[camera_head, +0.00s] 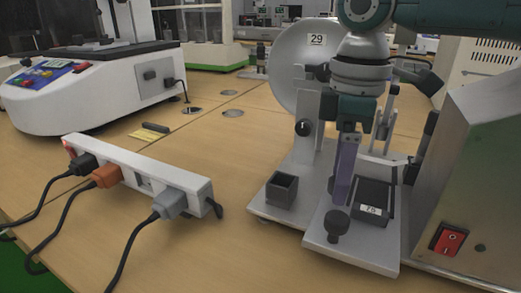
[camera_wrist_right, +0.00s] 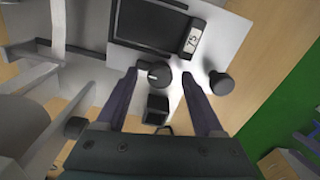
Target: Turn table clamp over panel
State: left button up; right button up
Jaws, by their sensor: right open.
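My right gripper (camera_head: 342,200) comes down from the top over a grey metal fixture (camera_head: 350,252). In the right wrist view the gripper (camera_wrist_right: 159,75) is open. A round dark knob with a white mark (camera_wrist_right: 158,74) shows between its fingertips; contact cannot be told. A dark panel labelled 75 (camera_head: 372,197) lies on the fixture, right of the fingers; it also shows in the wrist view (camera_wrist_right: 150,24). A black knob (camera_head: 338,222) stands at the fixture's front, also in the wrist view (camera_wrist_right: 221,83). Which part is the table clamp is unclear. My left gripper is not in view.
A large disc labelled 29 (camera_head: 300,72) stands behind the fixture. A small open black box (camera_head: 282,189) is on its left. A metal cabinet with a red switch (camera_head: 452,240) stands close on the right. A white power strip (camera_head: 140,170) with cables lies left.

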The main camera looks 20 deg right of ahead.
grip_shut()
dwell(0.5)
